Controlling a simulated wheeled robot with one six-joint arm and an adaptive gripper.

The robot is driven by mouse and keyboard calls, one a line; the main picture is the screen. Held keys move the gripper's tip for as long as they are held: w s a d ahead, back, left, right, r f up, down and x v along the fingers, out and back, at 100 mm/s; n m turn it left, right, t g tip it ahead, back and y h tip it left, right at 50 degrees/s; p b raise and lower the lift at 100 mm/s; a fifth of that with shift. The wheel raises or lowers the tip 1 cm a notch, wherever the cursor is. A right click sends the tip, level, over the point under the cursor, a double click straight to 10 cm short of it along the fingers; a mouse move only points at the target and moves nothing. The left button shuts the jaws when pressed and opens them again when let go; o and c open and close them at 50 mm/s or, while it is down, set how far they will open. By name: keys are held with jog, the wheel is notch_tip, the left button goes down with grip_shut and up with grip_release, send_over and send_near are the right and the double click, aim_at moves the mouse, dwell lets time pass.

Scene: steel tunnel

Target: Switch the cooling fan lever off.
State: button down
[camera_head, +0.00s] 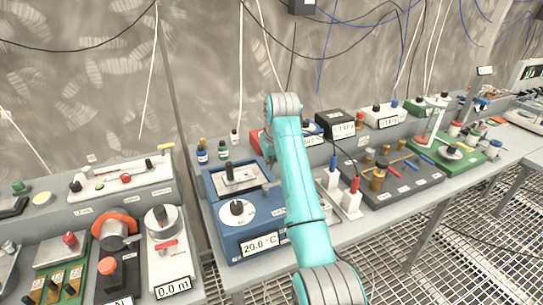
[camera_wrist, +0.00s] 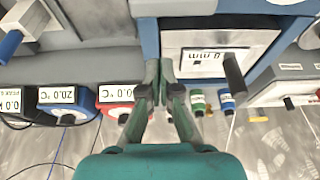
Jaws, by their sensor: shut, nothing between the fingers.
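The label suggests that this is the fan lever, but no name is readable. My gripper (camera_wrist: 160,72) is shut and empty, over the panel's left edge in the wrist view, apart from the lever. In the head view my arm hides most of it.
Small bottles (camera_head: 202,155) stand behind the blue box. A red-fronted unit (camera_wrist: 115,95) and another blue unit (camera_wrist: 57,97) sit at the left in the wrist view. White blocks with blue and red handles (camera_head: 352,202) stand right of my arm.

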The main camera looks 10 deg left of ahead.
jog(key=shift+s+d+f, duration=0.4)
jog(key=shift+s+d, duration=0.1)
jog(key=shift+s, duration=0.25)
jog(key=shift+s+d+f, duration=0.4)
jog(key=shift+s+d, duration=0.05)
jog(key=shift+s, duration=0.25)
